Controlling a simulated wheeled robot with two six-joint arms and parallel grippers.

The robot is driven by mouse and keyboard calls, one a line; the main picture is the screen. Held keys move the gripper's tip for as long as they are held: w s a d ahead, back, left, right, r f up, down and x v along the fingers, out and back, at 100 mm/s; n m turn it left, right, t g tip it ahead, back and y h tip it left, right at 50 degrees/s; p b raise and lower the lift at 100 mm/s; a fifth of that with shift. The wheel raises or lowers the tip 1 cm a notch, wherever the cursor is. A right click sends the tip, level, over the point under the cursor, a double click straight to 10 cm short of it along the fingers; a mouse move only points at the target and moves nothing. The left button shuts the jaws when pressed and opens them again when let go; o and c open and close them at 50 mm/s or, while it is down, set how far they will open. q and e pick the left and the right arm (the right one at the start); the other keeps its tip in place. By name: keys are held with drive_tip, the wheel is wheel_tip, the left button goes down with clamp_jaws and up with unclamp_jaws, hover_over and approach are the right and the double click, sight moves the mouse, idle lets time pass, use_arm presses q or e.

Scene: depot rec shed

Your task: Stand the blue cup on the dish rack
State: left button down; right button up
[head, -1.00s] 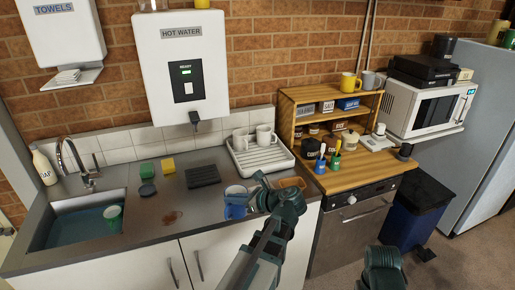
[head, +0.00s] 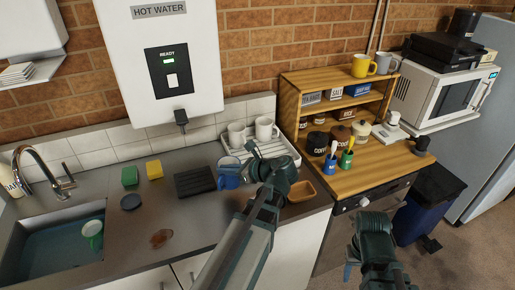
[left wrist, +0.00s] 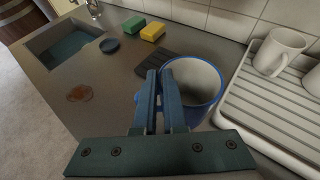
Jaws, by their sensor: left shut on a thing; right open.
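The blue cup (head: 229,178) is upright, with a pale inside, between the black ribbed mat and the dish rack. My left gripper (head: 243,170) is shut on its near side and appears to hold it above the counter. In the left wrist view, the fingers (left wrist: 165,90) overlap the wall of the cup (left wrist: 202,108); the exact grip on wall or handle is unclear. The white dish rack (head: 286,152) is just right of the cup and also fills the right of the left wrist view (left wrist: 262,118). My right gripper (head: 352,262) is open and empty, low in front of the cabinets.
Two white mugs (head: 264,129) stand at the rack's back; its front slats look bare. The black mat (head: 195,181), sponges (head: 154,170) and sink (head: 62,250) are to the left.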

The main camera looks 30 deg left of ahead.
use_arm(q)
drive_tip(key=shift+w, duration=0.2)
drive_tip(key=w+f+b, duration=0.2)
drive_tip(key=w, duration=0.5)
drive_tip(key=w+f+b, duration=0.3)
drive_tip(key=w, duration=0.5)
drive_tip(key=shift+w+a, duration=0.2)
drive_tip(key=shift+w, duration=0.05)
drive_tip(key=shift+r, duration=0.1)
drive_tip(key=c, duration=1)
unclamp_jaws()
